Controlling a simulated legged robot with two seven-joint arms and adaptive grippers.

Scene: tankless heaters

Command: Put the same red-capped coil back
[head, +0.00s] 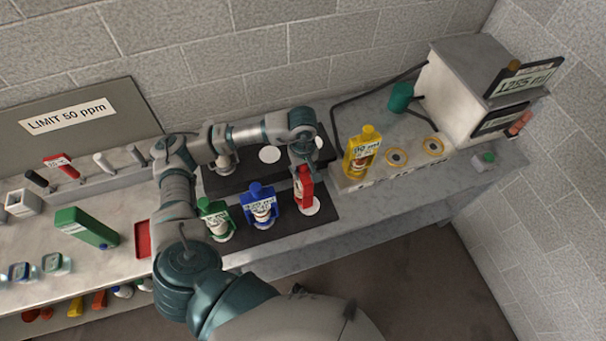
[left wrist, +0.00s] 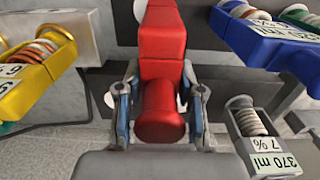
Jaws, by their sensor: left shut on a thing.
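The red-capped coil (head: 305,188) stands upright at the right end of the front row on the black stepped rack, over a white round spot (head: 314,207). I cannot tell whether its base touches the spot. My left gripper (head: 302,168) reaches down from above and is shut on its red top. In the left wrist view the red cap (left wrist: 158,108) sits between the two fingers of my left gripper (left wrist: 160,112), and the red body extends beyond it. The coil part itself is hidden there. My right gripper is not in view.
A blue-capped coil (head: 260,205) and a green one (head: 214,218) stand left of the red one. Behind is a raised black step with an empty white spot (head: 269,154). A yellow unit (head: 362,150) stands to the right. A grey-capped coil (left wrist: 252,125) is close by.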

